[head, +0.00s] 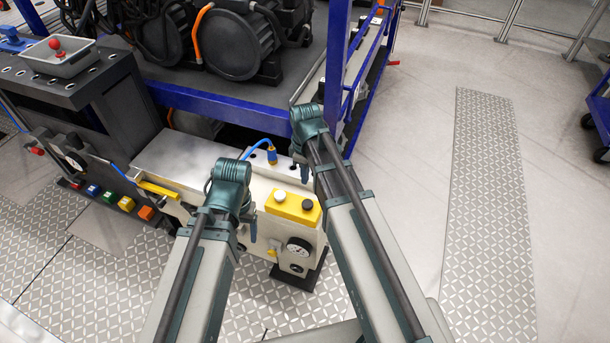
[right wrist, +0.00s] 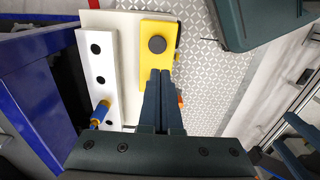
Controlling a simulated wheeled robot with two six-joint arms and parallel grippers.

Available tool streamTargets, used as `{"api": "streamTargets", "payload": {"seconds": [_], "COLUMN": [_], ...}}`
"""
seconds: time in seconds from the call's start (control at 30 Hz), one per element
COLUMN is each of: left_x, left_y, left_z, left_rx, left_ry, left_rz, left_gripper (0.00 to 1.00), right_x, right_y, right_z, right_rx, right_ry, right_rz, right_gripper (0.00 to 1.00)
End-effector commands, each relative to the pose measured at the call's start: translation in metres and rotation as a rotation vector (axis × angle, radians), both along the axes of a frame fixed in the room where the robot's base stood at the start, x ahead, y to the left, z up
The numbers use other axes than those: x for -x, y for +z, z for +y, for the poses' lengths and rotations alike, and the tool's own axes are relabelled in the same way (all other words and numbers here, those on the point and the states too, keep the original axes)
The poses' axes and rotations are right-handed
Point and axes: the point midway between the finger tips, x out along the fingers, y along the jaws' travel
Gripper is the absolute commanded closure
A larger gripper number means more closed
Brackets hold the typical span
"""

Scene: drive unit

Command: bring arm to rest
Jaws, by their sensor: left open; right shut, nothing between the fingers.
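My left arm (head: 205,270) comes in from the bottom left, its wrist above the white machine unit (head: 262,190). My left gripper (head: 250,230) is open below that wrist and mostly hidden by it. My right arm (head: 360,240) reaches up from the bottom right, its wrist near the blue frame. My right gripper (right wrist: 160,72) is shut and empty in the right wrist view, its fingertips over or close to the yellow button box (right wrist: 158,50). In the head view the yellow button box (head: 293,208) lies between the arms; I cannot tell whether anything touches it.
A blue-framed rack (head: 230,103) with dark motors stands just beyond my arms. A gauge (head: 298,247) faces front. Open floor (head: 415,150) lies at the right.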

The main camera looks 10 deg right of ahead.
Motion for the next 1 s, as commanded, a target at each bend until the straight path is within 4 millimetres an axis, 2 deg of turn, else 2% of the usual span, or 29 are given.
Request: {"api": "streamTargets", "payload": {"seconds": [0.57,0.67,0.83,1.0], "left_x": [0.000,0.000,0.000,0.000], "left_y": [0.002,0.007,0.020,0.030], "left_z": [0.000,0.000,0.000,0.000], "left_rx": [0.000,0.000,0.000,0.000], "left_ry": [0.000,0.000,0.000,0.000], "left_rz": [0.000,0.000,0.000,0.000], "left_gripper": [0.26,0.26,0.26,0.26], "right_x": [0.002,0.020,0.076,0.123], "right_y": [0.002,0.007,0.021,0.031], "right_z": [0.002,0.015,0.050,0.073], "right_rx": [0.001,0.009,0.045,0.082], "right_ry": [-0.007,-0.063,-0.283,-0.495], "right_rz": [0.001,0.007,0.018,0.014], "right_gripper": [1.00,1.00,1.00,1.00]}}
